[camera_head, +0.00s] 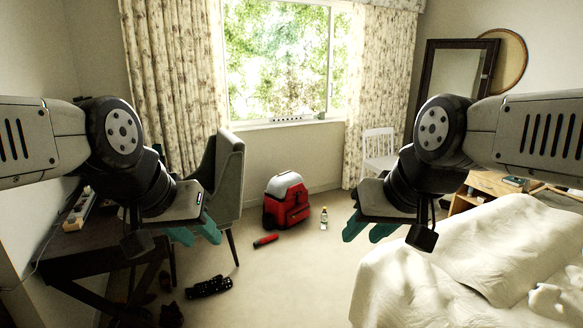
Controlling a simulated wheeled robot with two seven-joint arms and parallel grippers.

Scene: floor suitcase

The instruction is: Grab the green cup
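I cannot make out a green cup in the head view. My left gripper (195,234) hangs in the air at left centre, in front of the grey chair. Its two teal fingers are apart with nothing between them. My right gripper (369,230) hangs in the air right of centre, near the bed's corner. Its teal fingers are also apart and empty. My arms and grippers hide parts of the desk, the chair and the area by the bedside.
A red suitcase-like case (287,205) with a grey top stands on the floor near the window. A small bottle (324,219), a red object (265,241) and a black object (208,287) are on the floor. A dark desk (95,250) is left, a bed (440,275) right. The middle floor is mostly clear.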

